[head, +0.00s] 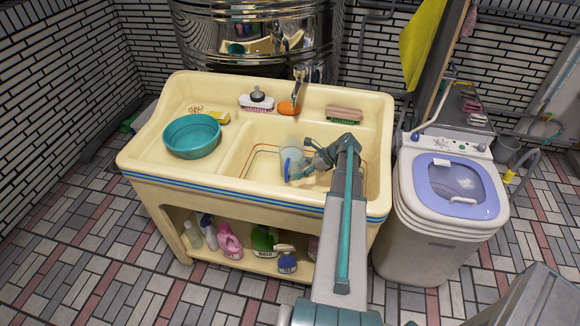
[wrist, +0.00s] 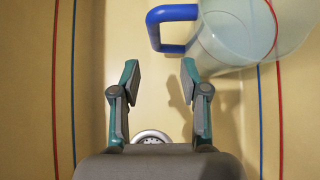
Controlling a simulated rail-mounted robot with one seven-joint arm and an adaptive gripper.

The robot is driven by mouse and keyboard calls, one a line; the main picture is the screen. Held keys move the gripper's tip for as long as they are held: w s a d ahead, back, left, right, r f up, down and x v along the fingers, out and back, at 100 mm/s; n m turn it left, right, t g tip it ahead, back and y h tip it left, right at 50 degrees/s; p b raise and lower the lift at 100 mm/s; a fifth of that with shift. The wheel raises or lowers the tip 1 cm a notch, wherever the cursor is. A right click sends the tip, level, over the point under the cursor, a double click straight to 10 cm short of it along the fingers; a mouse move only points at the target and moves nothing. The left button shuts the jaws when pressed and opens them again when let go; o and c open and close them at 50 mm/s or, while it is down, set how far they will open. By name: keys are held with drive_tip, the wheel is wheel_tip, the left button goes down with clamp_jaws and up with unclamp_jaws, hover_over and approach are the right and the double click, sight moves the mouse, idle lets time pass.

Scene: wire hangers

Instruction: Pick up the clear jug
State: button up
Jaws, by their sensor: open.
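The clear jug (head: 291,152) stands in the right basin of the cream sink, with its blue handle (head: 287,168) toward the front. In the wrist view the clear jug (wrist: 235,38) is at the upper right, and its blue handle (wrist: 163,30) lies ahead of the fingertips. My gripper (head: 297,172) reaches into the basin from the right, close to the jug. In the wrist view my gripper (wrist: 160,70) is open and empty, its two fingers a little short of the handle. My arm hides part of the basin in the head view.
The sink (head: 385,140) has raised rims. A teal bowl (head: 192,136) is on its left side. Brushes (head: 257,100) (head: 344,114), an orange item (head: 287,108) and the tap (head: 297,88) are along the back. A washing machine (head: 455,190) stands at the right.

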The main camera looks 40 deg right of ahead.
sight(286, 180)
drive_tip(key=x, duration=0.3)
drive_tip(key=p+x, duration=0.1)
drive_tip(key=x, duration=0.5)
drive_tip(key=shift+s+a+r+p, duration=0.15)
drive_tip(key=shift+a+p, duration=0.1)
drive_tip(key=shift+p, duration=0.15)
clamp_jaws()
